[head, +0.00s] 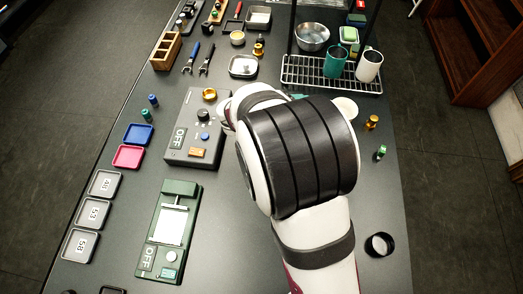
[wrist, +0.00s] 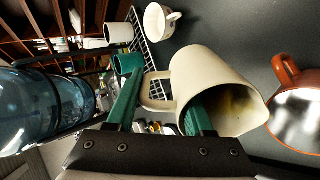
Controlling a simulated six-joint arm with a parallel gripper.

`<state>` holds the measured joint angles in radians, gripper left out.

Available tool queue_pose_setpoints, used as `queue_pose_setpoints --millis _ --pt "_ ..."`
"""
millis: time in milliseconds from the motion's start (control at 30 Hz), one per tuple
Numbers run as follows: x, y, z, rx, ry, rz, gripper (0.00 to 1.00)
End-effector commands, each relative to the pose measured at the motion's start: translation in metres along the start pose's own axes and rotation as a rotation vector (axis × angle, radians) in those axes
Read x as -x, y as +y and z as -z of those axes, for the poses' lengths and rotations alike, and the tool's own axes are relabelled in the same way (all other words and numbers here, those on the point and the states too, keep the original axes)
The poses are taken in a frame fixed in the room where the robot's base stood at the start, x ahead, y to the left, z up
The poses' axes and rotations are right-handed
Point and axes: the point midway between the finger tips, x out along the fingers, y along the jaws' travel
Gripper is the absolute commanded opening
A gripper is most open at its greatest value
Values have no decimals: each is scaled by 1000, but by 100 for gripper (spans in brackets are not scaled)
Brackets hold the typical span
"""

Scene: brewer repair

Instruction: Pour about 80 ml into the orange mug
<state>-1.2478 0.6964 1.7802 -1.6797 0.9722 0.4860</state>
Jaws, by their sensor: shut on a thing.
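In the wrist view my gripper (wrist: 163,112) has green fingers, shut on a cream jug (wrist: 207,75) around its handle side. The jug is tipped in the picture, with its mouth facing lower right. A yellow-brown patch shows inside it; I cannot tell how much liquid it holds. The orange mug (wrist: 288,72) is at the right edge, beside the jug's mouth and partly cut off. Its inside looks brownish orange, and its fill level is unclear. No stream between jug and mug is visible. In the head view my arm hides the jug, the orange mug and my fingers.
A wire rack (head: 300,76) holds a teal mug (head: 335,63) and a white mug (head: 369,66). A white cup (wrist: 160,20) stands near the rack. A blue transparent vessel (wrist: 40,105) is close at left. A grey control box (head: 190,140) and green scale (head: 168,230) stand left of my arm.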

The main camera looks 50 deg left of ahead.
Motion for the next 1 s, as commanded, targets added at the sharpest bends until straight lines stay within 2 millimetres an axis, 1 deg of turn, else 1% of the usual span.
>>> queue_pose_setpoints --millis 567,1000 --pt "11 4 1 3 5 -113 0" --pt "14 6 1 1 5 -148 0"
